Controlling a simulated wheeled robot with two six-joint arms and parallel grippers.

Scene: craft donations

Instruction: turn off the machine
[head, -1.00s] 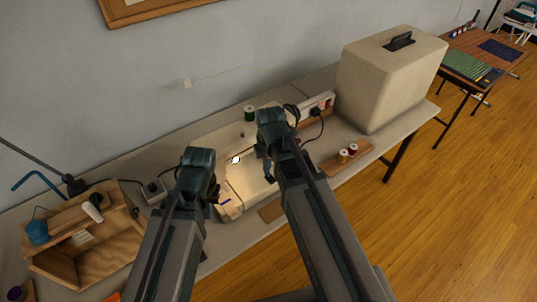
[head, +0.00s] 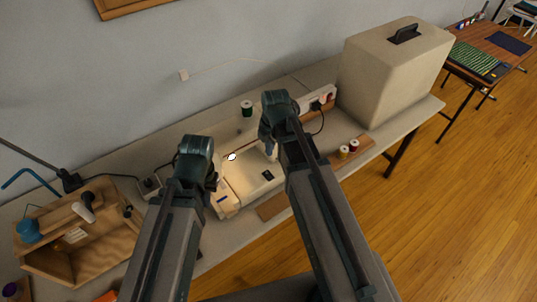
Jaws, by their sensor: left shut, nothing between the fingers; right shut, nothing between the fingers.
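The machine is a cream sewing machine (head: 245,184) on the table, seen from above between my two arms. A small bright white light (head: 232,157) glows on it, and a dark patch (head: 267,175) shows on its surface; I cannot tell whether that is a switch. My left gripper (head: 212,182) is shut and empty at the machine's left end. My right gripper (head: 267,143) is shut and empty over the machine's far right part. My arms hide parts of the machine, and contact is unclear.
A beige case (head: 388,80) stands at the right. A green spool (head: 246,108) stands behind the machine, and red and cream spools (head: 348,149) at right. A wooden box (head: 75,238) is at left.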

